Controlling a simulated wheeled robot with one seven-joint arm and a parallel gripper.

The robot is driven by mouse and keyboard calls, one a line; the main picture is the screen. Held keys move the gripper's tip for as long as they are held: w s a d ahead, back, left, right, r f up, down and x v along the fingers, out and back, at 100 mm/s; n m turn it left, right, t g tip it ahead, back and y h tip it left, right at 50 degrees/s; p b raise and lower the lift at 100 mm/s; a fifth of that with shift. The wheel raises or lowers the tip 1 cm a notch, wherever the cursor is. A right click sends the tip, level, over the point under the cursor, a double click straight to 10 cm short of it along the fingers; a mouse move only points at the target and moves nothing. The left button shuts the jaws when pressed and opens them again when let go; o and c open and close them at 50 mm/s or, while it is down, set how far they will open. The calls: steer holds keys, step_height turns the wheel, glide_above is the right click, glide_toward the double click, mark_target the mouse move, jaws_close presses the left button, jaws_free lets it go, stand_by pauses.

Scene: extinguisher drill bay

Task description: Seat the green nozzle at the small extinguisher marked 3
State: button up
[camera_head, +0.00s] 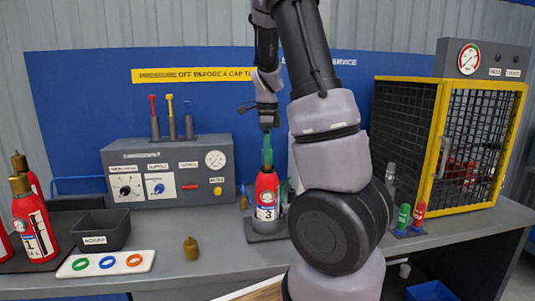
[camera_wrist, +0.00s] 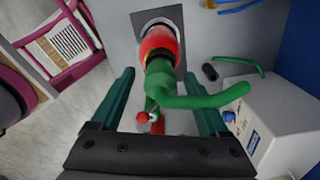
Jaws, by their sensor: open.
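The small red extinguisher marked 3 (camera_head: 267,198) stands upright on a dark base plate on the bench. The green nozzle (camera_head: 267,152) is upright at its top; I cannot tell how firmly it sits there. In the wrist view the nozzle (camera_wrist: 160,80) lies in line with the red extinguisher top (camera_wrist: 159,44), with a green arm reaching right. My gripper (camera_head: 266,126) is directly above the nozzle, pointing down. Its fingers (camera_wrist: 160,98) are open, one on each side of the nozzle, with gaps visible. The extinguisher's lower body is hidden in the wrist view.
A grey control panel (camera_head: 170,172) stands left of the extinguisher. A black bin (camera_head: 101,231), a white ring tray (camera_head: 105,264) and a brass piece (camera_head: 190,249) are further left. A yellow-framed cage (camera_head: 437,150) stands at right. My arm hides the bench just right of the extinguisher.

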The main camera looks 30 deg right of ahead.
step_height(320, 180, up, 10)
steer(key=shift+r, duration=0.2)
stand_by(0.8)
steer(key=s+a+r+n+t+y, duration=0.1)
steer(key=s+a+r+n+t, duration=0.2)
steer(key=s+a+n, duration=0.3)
steer(key=s+a+r+n+t+y, duration=0.1)
steer(key=s+a+r+n+t, duration=0.2)
steer(key=s+a+n, duration=0.4)
steer(key=s+n+t, duration=0.1)
steer(key=s+n, duration=0.5)
steer(key=n, duration=0.1)
steer(key=shift+s+a+r, duration=0.2)
steer(key=shift+s+r, duration=0.1)
steer(key=shift+d, duration=0.1)
